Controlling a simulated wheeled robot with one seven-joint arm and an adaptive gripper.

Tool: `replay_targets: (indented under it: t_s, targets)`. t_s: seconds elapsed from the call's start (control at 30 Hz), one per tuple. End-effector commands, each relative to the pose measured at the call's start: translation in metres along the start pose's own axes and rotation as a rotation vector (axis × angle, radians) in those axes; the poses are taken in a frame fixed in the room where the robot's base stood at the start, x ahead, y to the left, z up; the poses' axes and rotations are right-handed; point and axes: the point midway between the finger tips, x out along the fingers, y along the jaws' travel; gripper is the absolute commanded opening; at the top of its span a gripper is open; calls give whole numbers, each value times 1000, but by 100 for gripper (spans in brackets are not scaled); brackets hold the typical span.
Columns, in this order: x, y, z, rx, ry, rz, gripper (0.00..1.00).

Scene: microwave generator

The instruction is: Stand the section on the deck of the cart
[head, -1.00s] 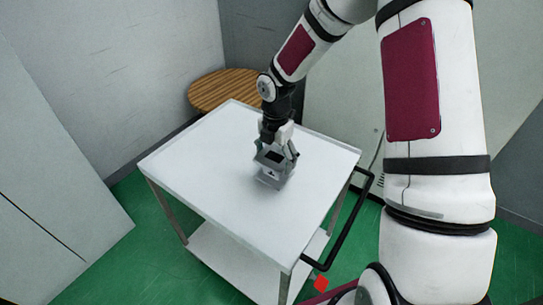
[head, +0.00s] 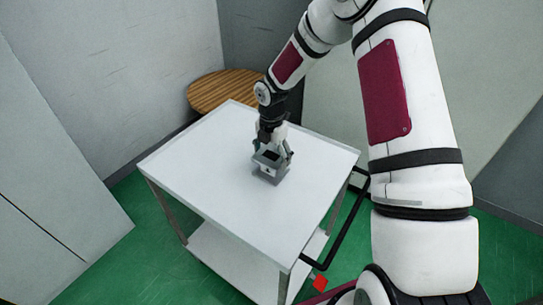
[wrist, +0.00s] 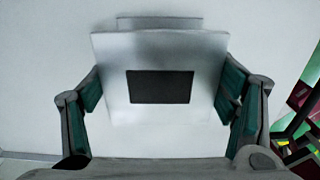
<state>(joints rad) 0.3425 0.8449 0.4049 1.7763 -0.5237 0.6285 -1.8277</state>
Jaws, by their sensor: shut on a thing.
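The section is a small grey block (head: 268,172) with a dark square opening in its top. It is over the white deck of the cart (head: 215,160), right of the middle, and looks upright. Whether its underside touches the deck cannot be told. My gripper (head: 272,153) points down from above and is shut on the section. In the wrist view the section's pale face (wrist: 160,55) with its dark rectangular opening lies between the two green-padded fingers. A narrow ledge shows beyond its far edge. Its lower part is hidden.
The deck around the section is bare. A black handle (head: 345,232) is on the cart's right side, and a lower shelf (head: 235,262) is beneath. A round slatted wooden top (head: 215,90) stands behind. Walls close in at the back.

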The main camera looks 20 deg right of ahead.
Motion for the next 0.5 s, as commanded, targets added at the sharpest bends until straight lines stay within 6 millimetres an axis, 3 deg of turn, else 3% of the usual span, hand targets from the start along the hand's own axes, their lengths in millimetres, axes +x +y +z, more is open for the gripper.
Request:
replay_targets:
  t_s: [0.07, 0.1, 0.17, 0.5]
  targets:
    - [2, 0, 0, 0, -1, 1, 32]
    - [3, 0, 0, 0, 0, 0, 83]
    - [2, 0, 0, 0, 0, 0, 97]
    - [2, 0, 0, 0, 0, 0, 99]
